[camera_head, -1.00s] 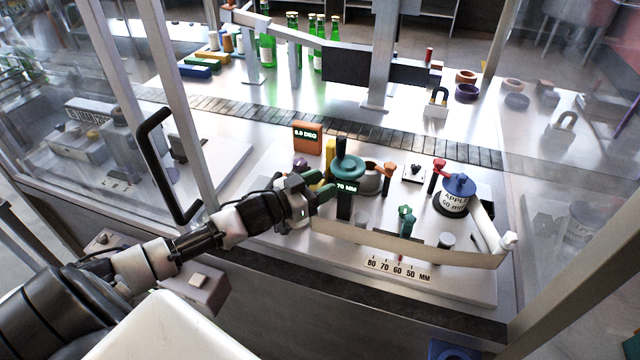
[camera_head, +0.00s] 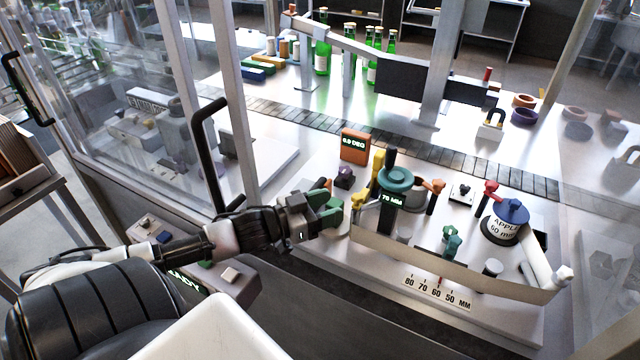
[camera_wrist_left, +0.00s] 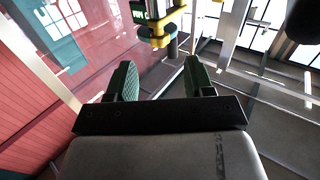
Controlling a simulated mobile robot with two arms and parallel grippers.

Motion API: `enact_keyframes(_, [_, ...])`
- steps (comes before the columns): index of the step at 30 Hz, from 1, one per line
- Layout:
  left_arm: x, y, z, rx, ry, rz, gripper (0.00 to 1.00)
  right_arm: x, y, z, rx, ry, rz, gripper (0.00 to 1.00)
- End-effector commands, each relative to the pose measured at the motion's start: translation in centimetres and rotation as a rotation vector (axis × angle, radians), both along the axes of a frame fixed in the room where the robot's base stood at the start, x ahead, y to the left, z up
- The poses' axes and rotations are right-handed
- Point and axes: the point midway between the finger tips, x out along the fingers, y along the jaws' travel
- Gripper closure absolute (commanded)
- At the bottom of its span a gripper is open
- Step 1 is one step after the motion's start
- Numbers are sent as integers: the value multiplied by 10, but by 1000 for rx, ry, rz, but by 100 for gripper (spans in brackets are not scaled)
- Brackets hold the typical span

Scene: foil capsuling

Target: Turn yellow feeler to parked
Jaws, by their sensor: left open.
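The yellow feeler shows as a small yellow lever (camera_head: 358,200) beside the black "70 MM" display post (camera_head: 390,215), with a taller yellow piece (camera_head: 378,161) behind it. I cannot tell whether the two yellow parts join. A yellow part (camera_wrist_left: 158,40) also shows at the top of the left wrist view, beyond my fingertips. My left gripper (camera_head: 332,208) is open, its green fingers just left of the lever and apart from it. In the left wrist view the gap between its fingers (camera_wrist_left: 160,80) is empty. My right gripper is out of view.
A teal handwheel (camera_head: 395,178) tops the post. An orange "0.0 DEG" display (camera_head: 355,145) stands behind. A pale curved strip (camera_head: 450,272) runs along the front, and a labelled blue-topped reel (camera_head: 504,222) stands at right.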

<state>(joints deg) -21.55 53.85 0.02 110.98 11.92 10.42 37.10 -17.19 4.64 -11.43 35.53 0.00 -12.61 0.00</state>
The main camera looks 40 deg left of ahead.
Motion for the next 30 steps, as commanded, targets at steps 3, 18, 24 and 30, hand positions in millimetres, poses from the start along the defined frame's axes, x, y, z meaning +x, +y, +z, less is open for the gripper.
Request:
enact_keyframes(3, [-10, 4, -1, 1, 2, 0, 47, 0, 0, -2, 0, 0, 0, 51])
enact_keyframes(18, [-15, 6, 1, 1, -1, -1, 47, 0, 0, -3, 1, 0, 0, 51])
enact_keyframes(24, [-15, 6, 1, 1, 0, -1, 47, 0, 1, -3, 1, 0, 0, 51])
enact_keyframes(30, [-22, -5, -21, 23, 73, 64, 47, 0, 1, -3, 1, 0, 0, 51])
